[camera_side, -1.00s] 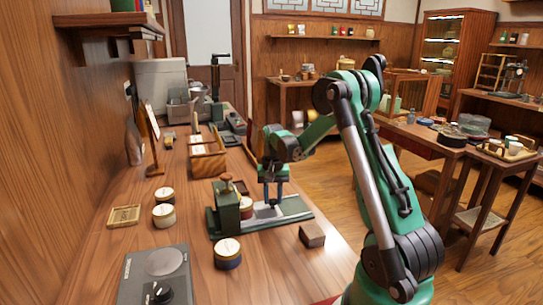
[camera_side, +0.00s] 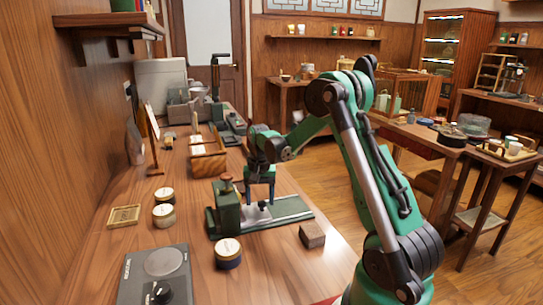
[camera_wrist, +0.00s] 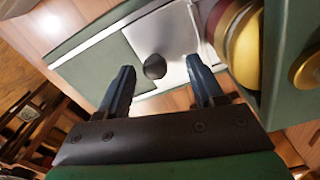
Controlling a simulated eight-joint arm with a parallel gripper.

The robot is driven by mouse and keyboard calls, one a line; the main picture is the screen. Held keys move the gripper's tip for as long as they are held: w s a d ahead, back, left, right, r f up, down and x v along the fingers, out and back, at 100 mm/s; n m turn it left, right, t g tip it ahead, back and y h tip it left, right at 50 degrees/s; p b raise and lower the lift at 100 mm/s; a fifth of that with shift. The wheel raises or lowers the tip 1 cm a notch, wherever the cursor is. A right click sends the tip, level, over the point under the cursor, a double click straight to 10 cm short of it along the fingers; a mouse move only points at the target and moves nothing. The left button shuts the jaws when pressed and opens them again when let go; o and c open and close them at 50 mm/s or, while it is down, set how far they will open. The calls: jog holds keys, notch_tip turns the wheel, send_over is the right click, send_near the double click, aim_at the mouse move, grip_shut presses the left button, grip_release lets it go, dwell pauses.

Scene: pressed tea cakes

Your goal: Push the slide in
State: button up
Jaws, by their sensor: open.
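The slide (camera_wrist: 180,30) is a bright metal plate with a dark round knob (camera_wrist: 155,67), lying on the green press base (camera_side: 288,212). My gripper (camera_side: 260,203) is down over the slide, close to the right of the green press column (camera_side: 228,207). In the wrist view my gripper (camera_wrist: 160,68) is open, with a finger on either side of the knob and gaps showing between. The side view does not clearly show this tin.
A dark-sided tin (camera_side: 228,256) stands in front of the press, and a brown block (camera_side: 312,235) lies to its right. Two more tins (camera_side: 164,214) and a small wooden tray (camera_side: 124,216) stand to the left. A hot plate (camera_side: 158,272) is at the front left.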

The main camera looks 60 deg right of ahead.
jog(key=shift+r, duration=2.65)
jog(key=shift+a+r+n, duration=0.3)
jog(key=s+a+r+n+t, duration=0.1)
jog(key=a+n+t, duration=0.1)
jog(key=a, duration=0.5)
jog(key=s+a+r+n+t, duration=0.2)
jog(key=a+n, duration=0.3)
jog(key=a, duration=0.2)
jog(key=s+a+r+n+t, duration=0.1)
jog(key=s+a+n+t, duration=0.1)
jog(key=a, duration=0.5)
jog(key=shift+a+r+n+t, duration=0.3)
jog(key=shift+n+t, duration=0.3)
jog(key=shift+n, duration=0.6)
